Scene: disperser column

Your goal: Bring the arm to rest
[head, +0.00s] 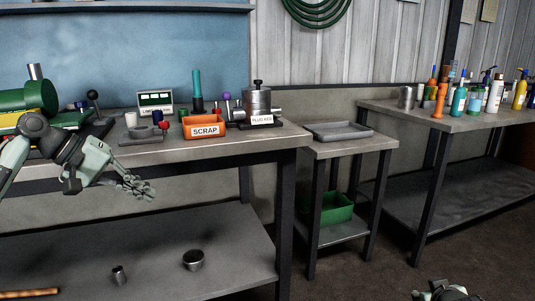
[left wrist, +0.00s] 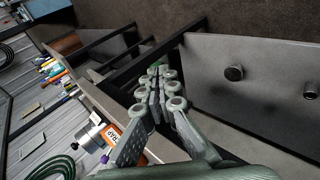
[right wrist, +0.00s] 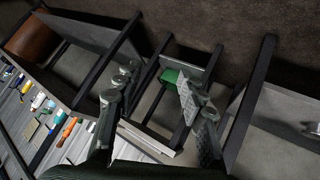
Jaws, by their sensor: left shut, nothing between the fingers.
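My left gripper (head: 146,188) hangs in front of the workbench (head: 285,140), just below its top edge. In the left wrist view its fingers (left wrist: 158,88) are together with nothing between them. My right gripper shows in the right wrist view (right wrist: 158,90), its fingers spread apart and empty. In the head view only a small piece of my right arm (head: 445,291) shows at the bottom edge.
An orange scrap bin (head: 203,127) and a metal pot (head: 257,101) stand on the workbench. Its lower shelf (head: 150,250) holds two metal cylinders. A small side table (head: 350,147) carries a grey tray (head: 339,131). Another bench (head: 455,121) with several bottles stands right. Open floor lies in front.

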